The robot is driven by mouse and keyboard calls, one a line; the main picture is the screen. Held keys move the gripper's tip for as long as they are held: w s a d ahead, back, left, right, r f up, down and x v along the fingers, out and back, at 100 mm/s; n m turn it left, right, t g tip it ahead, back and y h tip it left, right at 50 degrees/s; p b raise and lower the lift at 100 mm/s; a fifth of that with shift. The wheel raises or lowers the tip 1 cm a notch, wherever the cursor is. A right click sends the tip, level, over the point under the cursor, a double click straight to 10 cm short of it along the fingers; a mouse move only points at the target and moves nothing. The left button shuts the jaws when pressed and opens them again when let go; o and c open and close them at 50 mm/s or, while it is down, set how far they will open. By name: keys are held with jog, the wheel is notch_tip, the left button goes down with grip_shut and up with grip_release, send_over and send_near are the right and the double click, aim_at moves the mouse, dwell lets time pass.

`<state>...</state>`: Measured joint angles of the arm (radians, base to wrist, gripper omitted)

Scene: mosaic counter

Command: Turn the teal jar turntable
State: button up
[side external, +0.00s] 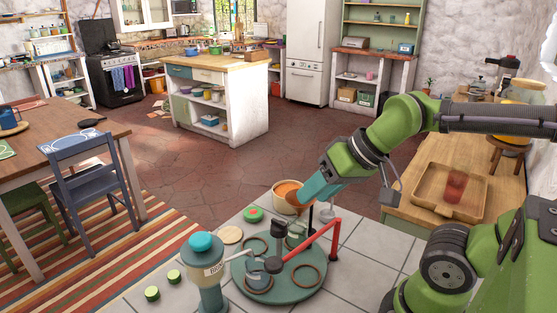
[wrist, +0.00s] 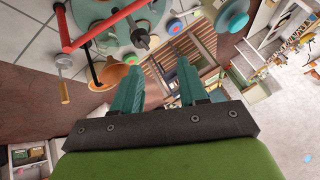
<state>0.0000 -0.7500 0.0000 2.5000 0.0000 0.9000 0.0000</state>
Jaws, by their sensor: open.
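The teal turntable (side external: 262,292) lies on the tiled counter in the side view, with several brown rings on its top. A dark post with a knob (side external: 278,229) stands near its middle, and a red bar (side external: 318,246) reaches over its right side. Part of the turntable also shows at the top left of the wrist view (wrist: 88,12). A jar with a teal lid (side external: 201,243) stands at its left edge. My gripper (side external: 306,194) is above and behind the turntable. In the wrist view, its teal fingers (wrist: 160,72) are apart with nothing visibly held between them.
A cream bowl with orange inside (side external: 281,187) is close behind my fingers. An orange funnel-like piece (wrist: 103,78) is left of the fingers in the wrist view. Green lids (side external: 152,293) and a pale wooden disc (side external: 230,235) lie left. A wooden tray (side external: 430,198) is at right.

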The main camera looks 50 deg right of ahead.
jog(key=shift+o, duration=0.9)
jog(key=shift+w+f, duration=0.1)
jog(key=shift+f, duration=0.2)
notch_tip(320, 180, up, 5)
jog(key=n+g+h, duration=0.2)
jog(key=n+g, duration=0.2)
jog(key=g, duration=0.3)
send_over(279, 222)
notch_tip(279, 222, down, 16)
jog(key=shift+f, duration=0.2)
grip_shut()
